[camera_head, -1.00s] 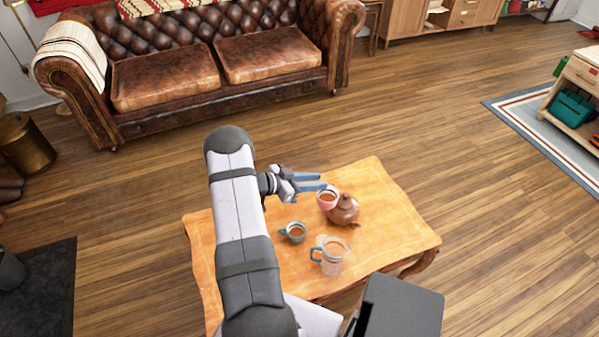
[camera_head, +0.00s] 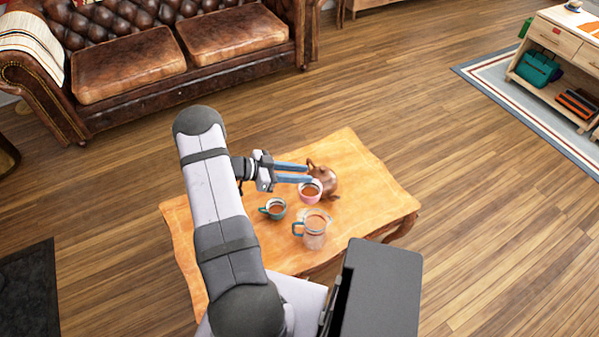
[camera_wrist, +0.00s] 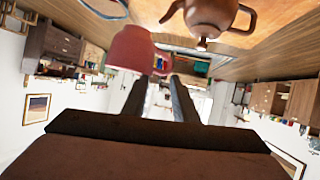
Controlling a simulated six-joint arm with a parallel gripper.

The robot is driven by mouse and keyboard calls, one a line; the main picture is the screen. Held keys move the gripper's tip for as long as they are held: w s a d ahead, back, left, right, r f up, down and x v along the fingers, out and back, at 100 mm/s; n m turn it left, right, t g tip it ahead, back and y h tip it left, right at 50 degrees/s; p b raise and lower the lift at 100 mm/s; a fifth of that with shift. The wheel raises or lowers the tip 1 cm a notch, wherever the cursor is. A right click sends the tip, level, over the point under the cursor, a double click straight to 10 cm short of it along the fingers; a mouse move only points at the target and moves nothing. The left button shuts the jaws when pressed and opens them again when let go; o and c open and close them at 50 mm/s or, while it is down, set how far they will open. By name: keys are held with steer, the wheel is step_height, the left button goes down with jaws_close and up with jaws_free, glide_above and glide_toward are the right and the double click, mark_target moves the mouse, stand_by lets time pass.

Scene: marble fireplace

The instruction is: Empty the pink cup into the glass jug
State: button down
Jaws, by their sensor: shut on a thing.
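The pink cup (camera_head: 311,197) holds brown liquid and looks upright. My gripper (camera_head: 309,175) is shut on it, at its far side in the head view. The cup also shows in the upside-down wrist view (camera_wrist: 132,49), by my fingertips (camera_wrist: 160,78); the exact grip point is unclear there. It seems to be raised above the table. The glass jug (camera_head: 315,238) with a blue-green handle stands upright on the table, nearer the camera than the cup and apart from it. A brown tint shows in the jug; I cannot tell whether it is liquid or the table behind.
A brown teapot (camera_head: 327,183) stands just right of the pink cup; it also shows in the wrist view (camera_wrist: 209,14). A green cup (camera_head: 272,210) with brown liquid stands left of the jug. The wooden table (camera_head: 376,193) is clear on its right.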

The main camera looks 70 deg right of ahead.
steer(key=a+m+h+b, duration=0.1)
steer(key=s+a+r+m+t+h+b, duration=0.1)
steer(key=m, duration=0.1)
steer(key=s+r+m+t+h+b, duration=0.1)
steer(key=m, duration=0.1)
steer(key=shift+a+r+h, duration=0.1)
steer(key=shift+a+h, duration=0.3)
steer(key=m+b, duration=0.1)
steer(key=a+m+h+b, duration=0.1)
steer(key=b, duration=0.1)
steer(key=shift+s+a, duration=0.25)
steer(key=shift+s, duration=0.15)
steer(key=shift+r, duration=0.35)
steer(key=shift+p, duration=0.3)
steer(key=shift+s+a+f+m+h+b, duration=0.15)
steer(key=shift+s+a+m+h+b, duration=0.2)
steer(key=shift+b, duration=0.8)
stand_by(1.8)
steer(key=shift+s+a+f+m+h+b, duration=0.15)
steer(key=shift+a+f+m+h+b, duration=0.25)
steer(key=shift+b, duration=0.7)
stand_by(1.7)
